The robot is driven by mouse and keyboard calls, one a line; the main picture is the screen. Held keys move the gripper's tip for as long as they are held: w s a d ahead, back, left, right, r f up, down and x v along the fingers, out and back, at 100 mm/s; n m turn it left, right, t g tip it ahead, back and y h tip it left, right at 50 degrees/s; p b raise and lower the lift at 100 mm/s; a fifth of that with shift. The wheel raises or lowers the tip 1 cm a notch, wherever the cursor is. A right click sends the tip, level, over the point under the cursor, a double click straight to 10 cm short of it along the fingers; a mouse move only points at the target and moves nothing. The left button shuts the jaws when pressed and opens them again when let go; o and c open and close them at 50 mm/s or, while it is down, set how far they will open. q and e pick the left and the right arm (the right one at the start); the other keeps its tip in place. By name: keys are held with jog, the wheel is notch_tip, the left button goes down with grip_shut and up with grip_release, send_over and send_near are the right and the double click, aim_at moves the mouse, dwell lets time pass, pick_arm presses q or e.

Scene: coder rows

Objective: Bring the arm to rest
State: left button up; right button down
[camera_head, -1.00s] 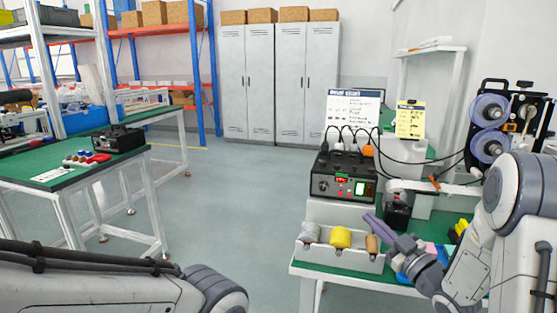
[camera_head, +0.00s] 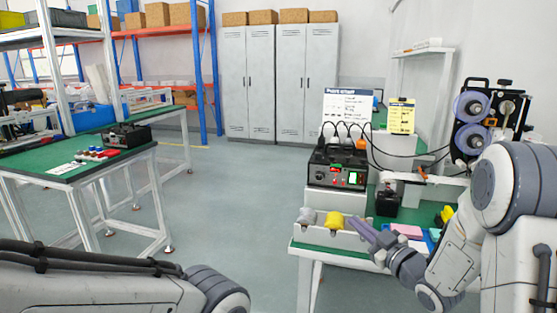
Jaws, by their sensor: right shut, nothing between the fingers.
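My right arm (camera_head: 460,245) comes in from the right edge over the green-topped bench (camera_head: 325,260). Its gripper (camera_head: 362,229), with purple fingers, points left and away at the right end of a white divided bin. The fingers are shut and I see nothing between them. They hide the right part of the bin. My left arm (camera_head: 110,285) lies across the bottom left, and its gripper is out of view.
The white bin (camera_head: 325,238) holds a grey item (camera_head: 307,217) and a yellow item (camera_head: 333,220). Behind stands a black powered box (camera_head: 337,168) with cables. A reel machine (camera_head: 484,118) stands at right. Open floor (camera_head: 230,210) lies between the benches.

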jog(key=s+a+f+m+g+h, duration=0.2)
jog(key=s+a+f+g+h, duration=0.3)
jog(key=a, duration=0.6)
jog(key=s+a+f+g+h, duration=0.15)
jog(key=s+g, duration=0.45)
jog(key=s, duration=0.8)
jog(key=s+a+g, duration=0.3)
jog(key=s+g, duration=0.2)
jog(key=s, duration=1)
notch_tip(320, 180, up, 18)
jog(key=s+p, duration=0.1)
jog(key=p, duration=1.7)
jog(key=shift+s+d+f+g, duration=0.2)
jog(key=shift+s+d+g, duration=0.05)
jog(key=shift+s+g, duration=0.1)
